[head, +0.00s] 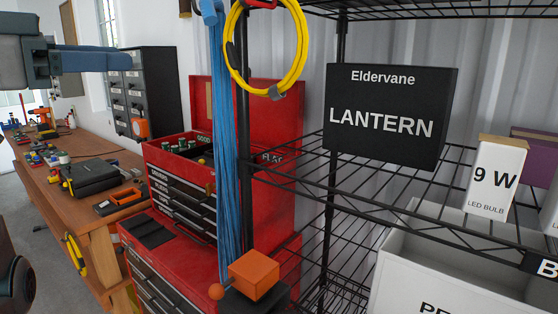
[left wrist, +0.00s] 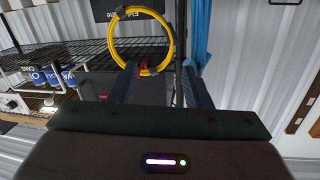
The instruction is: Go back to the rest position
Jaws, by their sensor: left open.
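My left gripper (head: 112,60) reaches in from the left at the top of the head view. It is open, and nothing shows held in it. In the left wrist view its two fingers (left wrist: 158,82) stand apart. A yellow cable coil (left wrist: 114,40) shows beyond and between the fingers there, with a red piece at its lower edge. In the head view the yellow coil (head: 302,58) hangs by the shelf post, well to the right of the gripper. My right gripper does not show in either view.
A black wire shelf (head: 455,190) holds a black lantern box (head: 390,112), an LED bulb box (head: 496,178) and a white bin (head: 450,285). Blue cord (head: 222,140) hangs before a red tool chest (head: 275,115). A cluttered wooden workbench (head: 95,235) stands left.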

